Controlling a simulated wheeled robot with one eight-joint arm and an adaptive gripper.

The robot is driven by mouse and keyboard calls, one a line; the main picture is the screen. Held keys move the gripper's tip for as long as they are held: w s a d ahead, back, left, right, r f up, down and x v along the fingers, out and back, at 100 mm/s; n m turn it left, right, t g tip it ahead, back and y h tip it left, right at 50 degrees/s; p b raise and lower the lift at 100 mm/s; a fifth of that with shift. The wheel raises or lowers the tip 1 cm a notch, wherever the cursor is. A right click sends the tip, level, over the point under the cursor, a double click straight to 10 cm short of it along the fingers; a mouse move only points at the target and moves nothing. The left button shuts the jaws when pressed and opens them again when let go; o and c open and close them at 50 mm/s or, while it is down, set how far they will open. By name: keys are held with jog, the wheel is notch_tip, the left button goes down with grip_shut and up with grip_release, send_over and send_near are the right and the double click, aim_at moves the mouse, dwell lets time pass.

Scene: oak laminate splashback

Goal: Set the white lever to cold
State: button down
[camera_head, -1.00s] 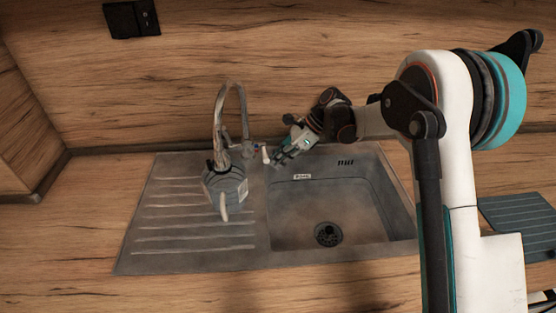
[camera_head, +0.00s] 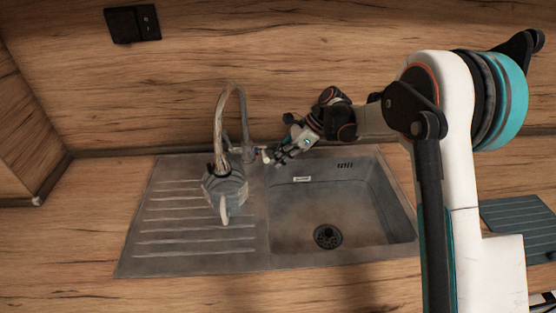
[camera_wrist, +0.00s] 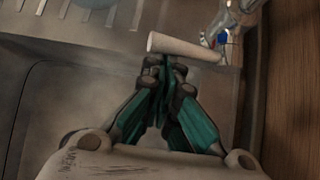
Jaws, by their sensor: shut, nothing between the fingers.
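The white lever (camera_wrist: 185,47) is a tapered stick on the side of the chrome tap. In the wrist view it reaches left from the tap body (camera_wrist: 228,22), where small red and blue marks show at its root. In the head view the lever (camera_head: 266,156) is small, just left of my gripper (camera_head: 279,158). In the wrist view my gripper (camera_wrist: 163,68) is shut and empty, its fingertips right at the lever's near side, touching or almost touching. The tap's spout (camera_head: 220,118) arches up and over to the left.
A steel sink (camera_head: 335,205) lies right of the tap, with a ribbed drainboard (camera_head: 170,225) to its left. A grey kettle-like vessel (camera_head: 226,190) stands on the drainboard, in front of the tap. The wooden splashback (camera_head: 330,60) rises close behind. A dark rack (camera_head: 520,220) lies at right.

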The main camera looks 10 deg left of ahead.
jog(key=shift+w+a+r+p, duration=0.1)
jog(key=shift+w+r+p, duration=0.3)
jog(key=shift+r, duration=0.25)
jog(key=shift+w+a+r+p, duration=0.1)
jog(key=shift+w+r+p, duration=0.25)
jog(key=shift+r, duration=0.3)
jog(key=shift+w+a+r+p, duration=0.1)
jog(key=shift+w+r+p, duration=0.25)
jog(key=shift+r, duration=0.3)
